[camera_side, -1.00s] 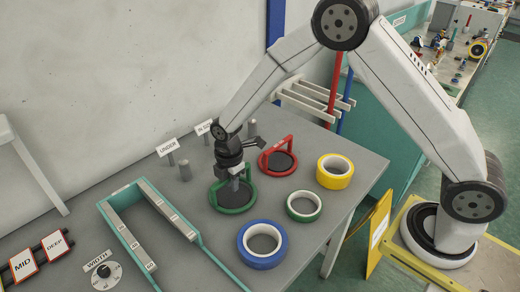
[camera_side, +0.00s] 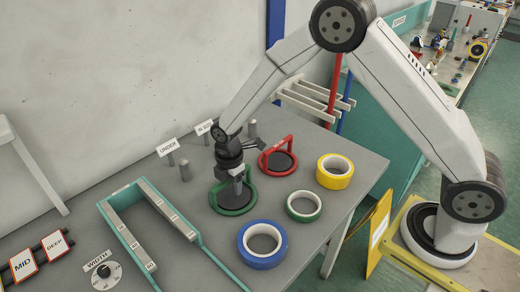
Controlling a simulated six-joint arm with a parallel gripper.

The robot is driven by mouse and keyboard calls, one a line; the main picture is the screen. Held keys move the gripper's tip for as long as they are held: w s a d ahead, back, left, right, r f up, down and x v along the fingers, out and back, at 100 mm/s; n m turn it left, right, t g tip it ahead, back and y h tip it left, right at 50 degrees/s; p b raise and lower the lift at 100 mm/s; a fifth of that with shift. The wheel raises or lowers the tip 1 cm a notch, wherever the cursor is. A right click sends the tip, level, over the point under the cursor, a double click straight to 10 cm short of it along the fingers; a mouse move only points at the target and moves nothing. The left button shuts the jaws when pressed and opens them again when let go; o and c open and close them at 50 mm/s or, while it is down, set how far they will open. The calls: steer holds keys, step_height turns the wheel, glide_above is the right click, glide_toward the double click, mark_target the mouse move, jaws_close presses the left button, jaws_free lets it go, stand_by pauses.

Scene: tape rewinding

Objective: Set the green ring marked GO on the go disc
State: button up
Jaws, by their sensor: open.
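A green ring (camera_side: 220,208) with an upright handle lies on the grey table around a dark round disc (camera_side: 225,196). No GO mark can be read on it at this size. My gripper (camera_side: 238,187) points down over this ring at its handle and is open. The gripper hides part of the handle and of the disc, and I cannot tell whether the fingers touch the handle. A red ring (camera_side: 265,168) with a similar upright handle lies behind and to the right, around another dark disc (camera_side: 282,162).
Yellow (camera_side: 334,182), green (camera_side: 316,214) and blue (camera_side: 262,262) tape rolls lie to the right and front. A teal-edged frame (camera_side: 125,243) and a WIDTH dial (camera_side: 106,275) are at left. Grey posts (camera_side: 185,172) and small signs (camera_side: 168,148) stand behind the gripper.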

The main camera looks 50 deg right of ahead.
step_height(320, 180, up, 13)
stand_by(0.7)
stand_by(0.5)
steer(key=s+d+m+t, duration=0.1)
steer(key=s+d+m, duration=0.4)
steer(key=s+m, duration=0.3)
steer(key=s+d+f+m+t, duration=0.1)
steer(key=s+d+m, duration=0.4)
steer(key=s+m, duration=0.4)
steer(key=shift+s+d+f+m+t, duration=0.2)
steer(key=shift+d+f+m+t, duration=0.1)
steer(key=shift+m, duration=0.2)
